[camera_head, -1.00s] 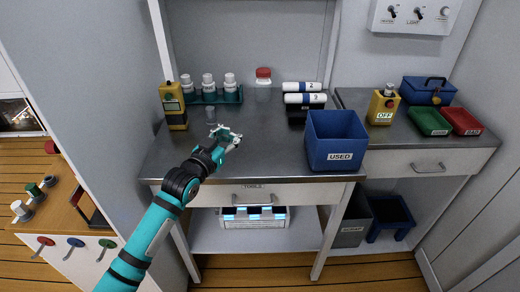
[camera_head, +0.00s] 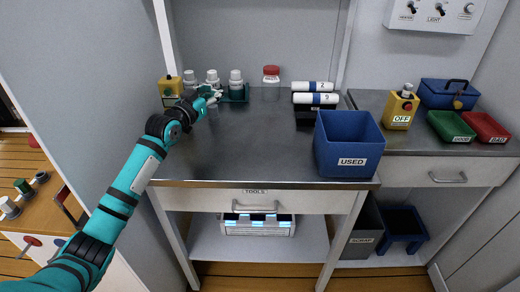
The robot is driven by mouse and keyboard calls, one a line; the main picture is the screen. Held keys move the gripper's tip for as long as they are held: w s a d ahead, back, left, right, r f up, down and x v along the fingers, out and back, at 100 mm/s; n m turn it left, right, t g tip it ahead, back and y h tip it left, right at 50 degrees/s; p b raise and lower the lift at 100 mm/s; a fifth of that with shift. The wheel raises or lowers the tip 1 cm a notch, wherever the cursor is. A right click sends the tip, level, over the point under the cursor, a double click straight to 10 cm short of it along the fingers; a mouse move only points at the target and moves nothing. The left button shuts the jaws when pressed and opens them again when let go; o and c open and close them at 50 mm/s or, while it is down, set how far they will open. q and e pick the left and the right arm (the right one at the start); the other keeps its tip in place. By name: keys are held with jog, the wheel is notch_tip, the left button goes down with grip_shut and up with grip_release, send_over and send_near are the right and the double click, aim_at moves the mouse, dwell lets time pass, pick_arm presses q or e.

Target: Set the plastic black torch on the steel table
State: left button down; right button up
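The steel table (camera_head: 262,150) is the grey metal worktop in the middle of the head view. My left gripper (camera_head: 214,96) is over its back left part, in front of the white bottles. Its fingers are small and overlap the bottle rack, so I cannot tell whether they are open or shut. A small grey object (camera_head: 213,107) shows just below the fingers, partly hidden; I cannot tell whether they touch it. I cannot make out a black torch anywhere in view. My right gripper is not in view.
A yellow device (camera_head: 170,86) is partly behind my arm, beside white bottles (camera_head: 236,78) in a green rack. A red-capped jar (camera_head: 271,76), white cylinders (camera_head: 312,87) and the blue USED bin (camera_head: 346,146) stand to the right. The table's middle and front are clear.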

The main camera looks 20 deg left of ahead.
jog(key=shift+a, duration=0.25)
